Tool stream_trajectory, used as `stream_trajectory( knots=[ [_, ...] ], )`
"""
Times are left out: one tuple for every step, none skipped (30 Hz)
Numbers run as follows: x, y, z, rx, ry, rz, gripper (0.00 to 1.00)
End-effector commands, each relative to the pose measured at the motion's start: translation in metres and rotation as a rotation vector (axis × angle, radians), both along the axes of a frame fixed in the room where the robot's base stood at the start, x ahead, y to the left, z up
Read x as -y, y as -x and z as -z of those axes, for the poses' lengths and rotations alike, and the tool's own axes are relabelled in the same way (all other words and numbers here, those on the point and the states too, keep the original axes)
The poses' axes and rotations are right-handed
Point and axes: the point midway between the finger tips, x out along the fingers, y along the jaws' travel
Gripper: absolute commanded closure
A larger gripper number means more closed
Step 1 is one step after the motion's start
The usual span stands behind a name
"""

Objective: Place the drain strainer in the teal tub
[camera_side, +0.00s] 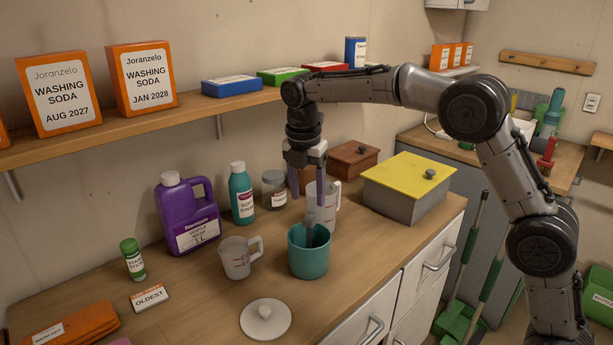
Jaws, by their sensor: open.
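The teal tub (308,262) stands upright on the wooden counter, its mouth open. A grey upright piece (310,228) shows inside the tub and rises above its rim. It may be the drain strainer's handle; the tub wall hides its lower part, so I cannot be sure. My gripper (308,203) points down above the tub, its two purple fingers apart. The fingers appear just above the grey piece, and I see nothing held between them. A white measuring jug (328,215) is partly behind the right finger.
A second measuring jug (237,258) stands left of the tub. A round white lid (265,319) with a knob lies in front. A purple jug (187,213) and teal bottle (242,195) stand behind. A grey box with a yellow lid (409,177) is at right.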

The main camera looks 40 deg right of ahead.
Motion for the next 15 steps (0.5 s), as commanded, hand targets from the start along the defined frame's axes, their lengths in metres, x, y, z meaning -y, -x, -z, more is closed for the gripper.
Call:
stream_trajectory(
  knots=[
    [-0.002,-0.001,-0.010,0.005,-0.001,-0.001,0.38],
    [-0.002,0.000,-0.015,0.003,0.000,0.000,0.38],
    [-0.003,0.000,-0.021,0.004,0.000,0.000,0.38],
    [-0.003,0.000,-0.025,0.002,-0.001,0.000,0.38],
    [-0.004,0.000,-0.029,0.003,-0.001,0.000,0.38],
    [-0.004,0.001,-0.034,0.003,-0.001,0.000,0.38],
    [-0.004,0.001,-0.036,0.002,-0.001,0.000,0.38],
    [-0.005,0.001,-0.038,0.002,-0.001,0.000,0.38],
    [-0.005,0.001,-0.041,0.001,0.000,0.000,0.38],
    [-0.005,0.002,-0.042,0.000,0.000,0.000,0.38],
    [-0.005,0.002,-0.043,0.000,0.000,0.000,0.38],
    [-0.005,0.002,-0.044,0.000,0.000,0.000,0.38],
    [-0.005,0.002,-0.044,0.000,0.000,0.000,0.38],
    [-0.005,0.002,-0.044,0.000,0.000,0.000,0.38],
    [-0.005,0.002,-0.044,0.000,0.000,0.001,0.38]
  ],
)
